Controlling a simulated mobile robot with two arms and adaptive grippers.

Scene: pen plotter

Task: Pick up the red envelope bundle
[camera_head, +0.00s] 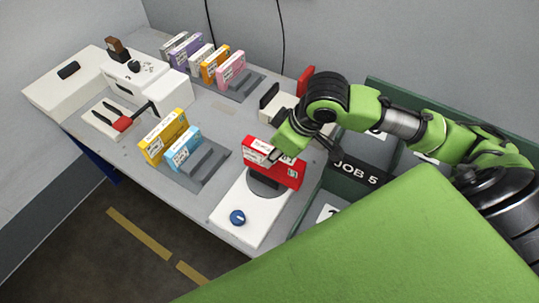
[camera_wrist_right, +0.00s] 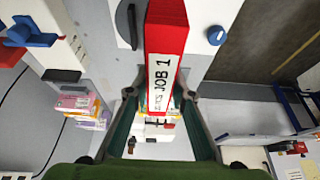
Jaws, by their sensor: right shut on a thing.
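The red envelope bundle (camera_head: 289,176) is a red block with a white label, over the dark round pad (camera_head: 262,186) of a white device (camera_head: 225,217). Whether it touches the pad is hard to tell. In the right wrist view the bundle (camera_wrist_right: 167,35) stands between the fingers, with "JOB 1" readable on its label. My right gripper (camera_wrist_right: 163,95) is shut on it. In the head view the right gripper (camera_head: 278,154) reaches the bundle from above, and its fingers are partly hidden. My left gripper is not in view.
A blue knob (camera_head: 237,217) is on the device's front. Yellow (camera_head: 163,138) and light blue (camera_head: 184,149) bundles stand in a grey rack to the left. Several other bundles, including a pink one (camera_head: 231,70), stand behind. Green-walled bins, one marked JOB 5 (camera_head: 356,172), are at right.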

